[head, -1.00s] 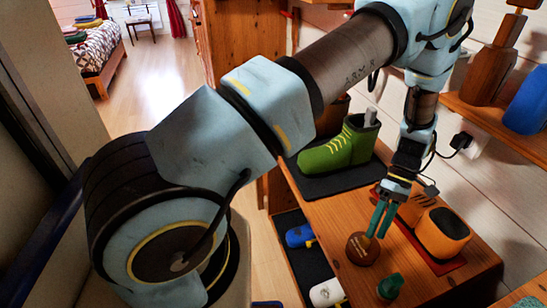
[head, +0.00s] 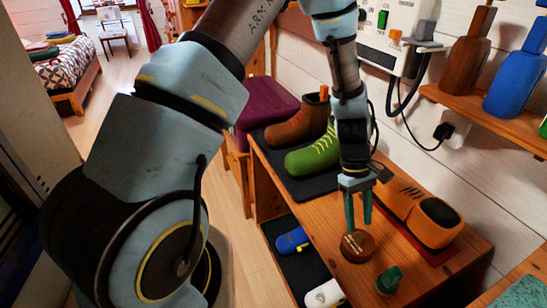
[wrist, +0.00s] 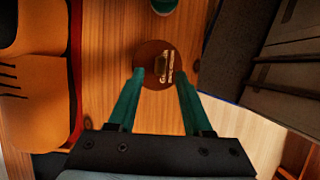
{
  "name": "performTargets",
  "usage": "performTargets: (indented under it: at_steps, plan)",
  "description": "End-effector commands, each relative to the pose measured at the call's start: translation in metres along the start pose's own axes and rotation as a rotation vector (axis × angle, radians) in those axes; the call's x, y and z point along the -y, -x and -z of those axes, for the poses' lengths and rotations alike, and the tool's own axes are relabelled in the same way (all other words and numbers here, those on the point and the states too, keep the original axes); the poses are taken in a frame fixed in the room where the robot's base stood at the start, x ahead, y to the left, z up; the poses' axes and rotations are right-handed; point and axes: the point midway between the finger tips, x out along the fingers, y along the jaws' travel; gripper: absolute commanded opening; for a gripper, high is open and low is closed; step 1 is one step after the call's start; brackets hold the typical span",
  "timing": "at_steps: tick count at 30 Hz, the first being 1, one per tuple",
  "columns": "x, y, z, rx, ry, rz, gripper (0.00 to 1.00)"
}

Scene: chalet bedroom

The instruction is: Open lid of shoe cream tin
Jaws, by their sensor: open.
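The shoe cream tin (head: 357,247) is a small round brown tin with gold lettering on its top. It stands near the front of the wooden bench top, and its lid appears to be on. My gripper (head: 358,224) points down with its green fingers just above the tin. In the wrist view the tin (wrist: 163,52) lies ahead of the fingertips of my gripper (wrist: 160,76). The fingers are open, one toward each side of the tin, with nothing held. The head view suggests a small gap above the tin; exact contact is hard to tell.
A small green object (head: 389,280) stands close in front of the tin. A green boot (head: 313,155) stands on a dark mat behind. A blue item (head: 292,241) and a white one (head: 325,293) lie lower left.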

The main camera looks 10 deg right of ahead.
Motion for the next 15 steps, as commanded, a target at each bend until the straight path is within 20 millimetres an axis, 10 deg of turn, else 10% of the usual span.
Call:
performTargets:
  at_steps: [15]
  plan:
    - [0.018,0.086,0.021,-0.042,-0.029,-0.015,0.5]
